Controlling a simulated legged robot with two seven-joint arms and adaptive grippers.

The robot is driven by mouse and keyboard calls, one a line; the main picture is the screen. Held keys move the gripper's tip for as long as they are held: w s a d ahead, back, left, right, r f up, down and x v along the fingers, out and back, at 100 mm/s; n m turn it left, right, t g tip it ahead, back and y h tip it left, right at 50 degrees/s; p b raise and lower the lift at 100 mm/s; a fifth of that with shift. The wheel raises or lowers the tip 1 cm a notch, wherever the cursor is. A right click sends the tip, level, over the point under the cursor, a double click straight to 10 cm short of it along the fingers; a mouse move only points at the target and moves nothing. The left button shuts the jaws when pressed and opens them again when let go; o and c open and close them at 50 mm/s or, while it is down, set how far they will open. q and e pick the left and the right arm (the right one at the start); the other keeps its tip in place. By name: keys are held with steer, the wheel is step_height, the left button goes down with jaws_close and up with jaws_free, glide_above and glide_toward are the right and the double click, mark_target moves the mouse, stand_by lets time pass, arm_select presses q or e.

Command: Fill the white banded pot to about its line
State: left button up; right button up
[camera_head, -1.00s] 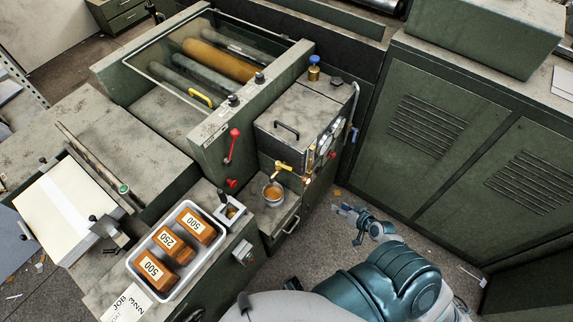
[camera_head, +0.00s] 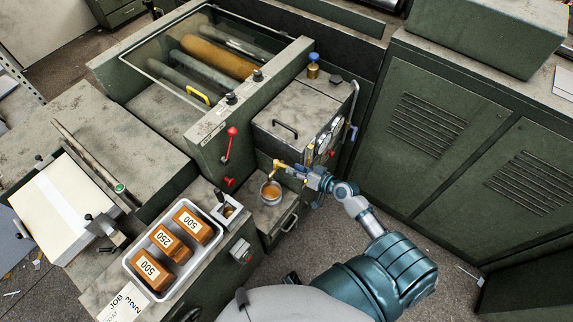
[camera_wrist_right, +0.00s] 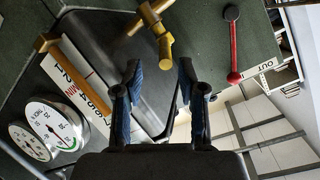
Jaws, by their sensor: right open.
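The small pale pot (camera_head: 270,203) stands on the grey ledge of the green machine. Orange-brown contents show inside it; its band and line are too small to make out. A brass tap (camera_head: 281,165) juts out just above and behind the pot. My right gripper (camera_head: 302,171) is beside the tap, to its right in the head view. In the right wrist view my right gripper (camera_wrist_right: 160,80) is open, with nothing between its fingers. The brass tap (camera_wrist_right: 163,45) lies just beyond the fingertips, roughly between them. The pot is not visible there. My left gripper is not in view.
Gauges (camera_wrist_right: 48,122) and a scale strip (camera_wrist_right: 80,85) are left of my fingers in the wrist view. A red lever (camera_wrist_right: 233,45) is at right. A white tray (camera_head: 128,265) of numbered orange blocks lies at lower left. Open floor is right of the ledge.

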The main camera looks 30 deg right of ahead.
mark_target(285, 166)
steer(key=x, duration=0.2)
steer(key=a+x, duration=0.1)
steer(key=x, duration=0.2)
steer(key=shift+r, duration=0.15)
steer(key=shift+d, duration=0.1)
steer(key=shift+d, duration=0.1)
steer(key=shift+c, duration=0.2)
steer(key=shift+s+d, duration=0.1)
jaws_close()
